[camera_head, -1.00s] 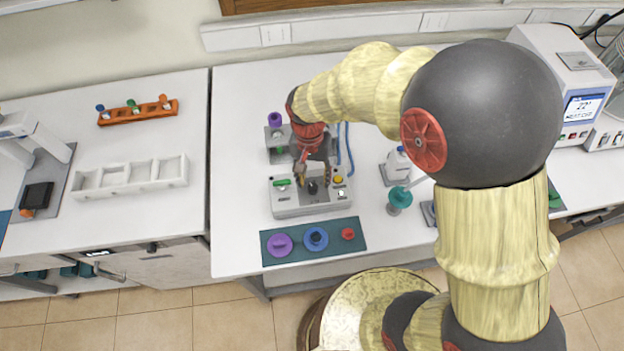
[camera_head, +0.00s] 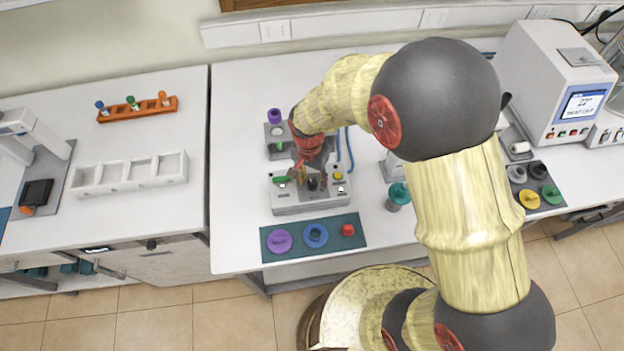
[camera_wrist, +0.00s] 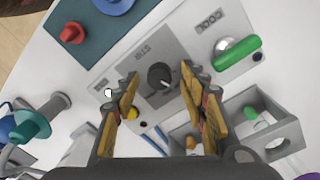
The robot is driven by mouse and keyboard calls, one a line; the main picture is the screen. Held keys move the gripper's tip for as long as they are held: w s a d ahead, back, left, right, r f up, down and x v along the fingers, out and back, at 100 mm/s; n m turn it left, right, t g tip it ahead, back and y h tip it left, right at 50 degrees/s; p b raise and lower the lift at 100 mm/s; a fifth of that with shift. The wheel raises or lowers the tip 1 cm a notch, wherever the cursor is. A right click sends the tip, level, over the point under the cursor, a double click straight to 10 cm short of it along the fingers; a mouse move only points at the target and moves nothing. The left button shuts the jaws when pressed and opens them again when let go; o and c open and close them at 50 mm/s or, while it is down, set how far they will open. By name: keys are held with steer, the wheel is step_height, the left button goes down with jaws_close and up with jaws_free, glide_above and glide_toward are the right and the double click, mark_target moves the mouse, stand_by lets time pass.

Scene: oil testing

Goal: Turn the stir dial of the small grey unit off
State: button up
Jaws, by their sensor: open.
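The small grey unit (camera_head: 298,203) stands on the white bench, below my gripper (camera_head: 312,178) in the head view. Its dark stir dial (camera_wrist: 159,76) shows in the wrist view on a darker grey panel, beside the letters STIR. The dial has a pale pointer mark toward the lower right of that picture. My gripper (camera_wrist: 162,88) is open, with one yellow-padded finger on each side of the dial in the picture. Nothing is between the fingers except the view of the dial; whether they touch it I cannot tell. In the head view the dial (camera_head: 312,184) is partly crowded by the fingers.
The unit also carries a green-handled lever (camera_wrist: 237,52) by the letters COOL and a yellow button (camera_head: 338,175). A teal mat (camera_head: 353,238) with purple, blue and red pieces lies in front. A small rack (camera_head: 272,152) and blue tubes (camera_head: 349,150) stand behind.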

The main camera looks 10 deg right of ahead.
steer(key=shift+c, duration=1.2)
jaws_close()
